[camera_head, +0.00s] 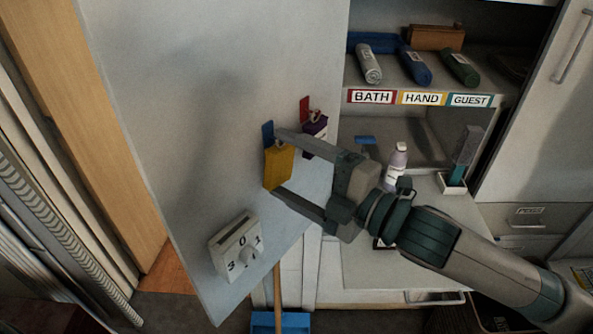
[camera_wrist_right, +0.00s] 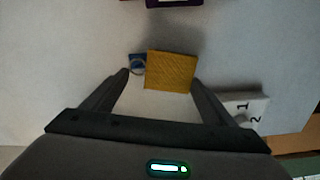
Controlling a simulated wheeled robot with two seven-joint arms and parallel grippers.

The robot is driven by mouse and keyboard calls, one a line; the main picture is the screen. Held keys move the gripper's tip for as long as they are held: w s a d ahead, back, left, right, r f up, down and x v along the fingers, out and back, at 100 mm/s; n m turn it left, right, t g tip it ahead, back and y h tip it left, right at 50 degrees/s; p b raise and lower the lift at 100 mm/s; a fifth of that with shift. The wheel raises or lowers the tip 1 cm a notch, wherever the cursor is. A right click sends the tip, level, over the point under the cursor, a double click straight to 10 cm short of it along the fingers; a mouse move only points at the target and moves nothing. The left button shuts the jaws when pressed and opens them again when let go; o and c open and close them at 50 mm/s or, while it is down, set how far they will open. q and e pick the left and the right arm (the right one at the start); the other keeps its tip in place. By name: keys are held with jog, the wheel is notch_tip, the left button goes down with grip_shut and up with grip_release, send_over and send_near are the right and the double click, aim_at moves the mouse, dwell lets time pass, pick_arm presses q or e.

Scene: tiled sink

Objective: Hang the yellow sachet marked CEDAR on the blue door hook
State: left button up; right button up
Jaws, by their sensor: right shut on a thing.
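The yellow sachet (camera_head: 279,166) is between the fingers of my right gripper (camera_head: 279,163), which is shut on it by its edges, against the pale door panel. It also shows in the right wrist view (camera_wrist_right: 171,71), with no readable lettering. The blue door hook (camera_head: 267,130) is just above the sachet, partly covered by it and a fingertip. In the right wrist view the blue hook (camera_wrist_right: 136,59) is beside the sachet, and a small ring (camera_wrist_right: 138,69) overlaps it. I cannot tell whether the ring is around the hook. My left gripper is not in view.
A purple sachet (camera_head: 314,135) hangs at a red hook (camera_head: 304,107) close to the upper finger. A white numbered dial box (camera_head: 236,248) is on the door below. Right of the door, shelves hold rolled towels (camera_head: 415,67) and a bottle (camera_head: 396,167).

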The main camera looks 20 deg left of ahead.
jog(key=shift+w+a+f, duration=0.15)
jog(key=shift+a+f, duration=0.2)
jog(key=shift+a, duration=0.2)
jog(key=shift+f, duration=0.1)
jog(key=shift+f, duration=0.1)
dwell(0.3)
jog(key=o, duration=1.2)
jog(key=shift+w, duration=0.1)
